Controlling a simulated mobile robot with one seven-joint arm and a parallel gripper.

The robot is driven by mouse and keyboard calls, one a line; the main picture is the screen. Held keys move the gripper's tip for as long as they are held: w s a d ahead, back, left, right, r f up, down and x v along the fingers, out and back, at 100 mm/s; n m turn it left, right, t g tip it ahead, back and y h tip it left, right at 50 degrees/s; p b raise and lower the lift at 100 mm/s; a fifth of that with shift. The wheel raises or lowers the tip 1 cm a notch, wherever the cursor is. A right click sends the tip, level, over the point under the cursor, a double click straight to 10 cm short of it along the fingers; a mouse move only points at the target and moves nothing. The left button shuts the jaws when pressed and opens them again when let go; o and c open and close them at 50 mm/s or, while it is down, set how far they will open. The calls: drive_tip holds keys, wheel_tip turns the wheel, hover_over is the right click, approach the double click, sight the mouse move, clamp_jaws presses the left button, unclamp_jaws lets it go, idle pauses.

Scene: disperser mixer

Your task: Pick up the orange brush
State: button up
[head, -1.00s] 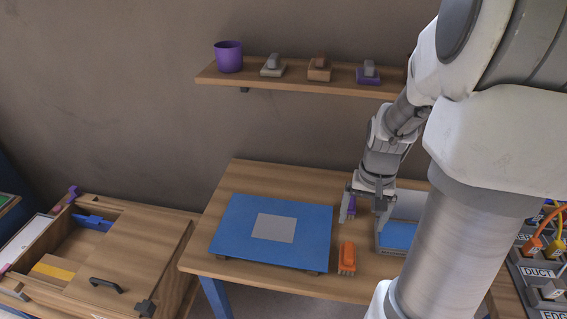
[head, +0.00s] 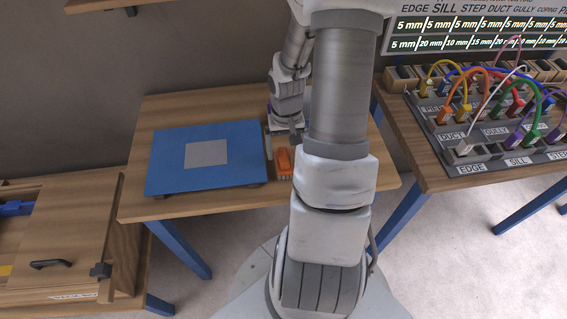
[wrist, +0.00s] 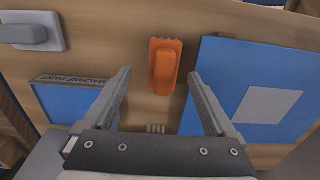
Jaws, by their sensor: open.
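The orange brush (head: 284,162) lies on the wooden table just right of the blue mat, partly hidden by my arm in the head view. In the wrist view the orange brush (wrist: 165,68) lies on the wood, beyond and between my fingertips. My gripper (wrist: 159,76) is open and empty, with its fingers spread wider than the brush. In the head view my gripper (head: 282,140) hangs over the table by the brush's far end. I cannot tell its exact height above the table.
The blue mat (head: 162,172) with a grey square lies left of the brush. A grey-handled item (wrist: 28,36) sits upper left there. A cable panel (head: 480,150) stands on the right table.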

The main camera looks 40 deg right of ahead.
drive_tip(key=shift+w+a+f, duration=0.1)
drive_tip(key=shift+w+f, duration=0.05)
drive_tip(key=shift+f, duration=1.25)
drive_tip(key=shift+w+a+f, duration=0.1)
drive_tip(key=shift+f, duration=1.3)
drive_tip(key=shift+c, duration=0.2)
clamp_jaws()
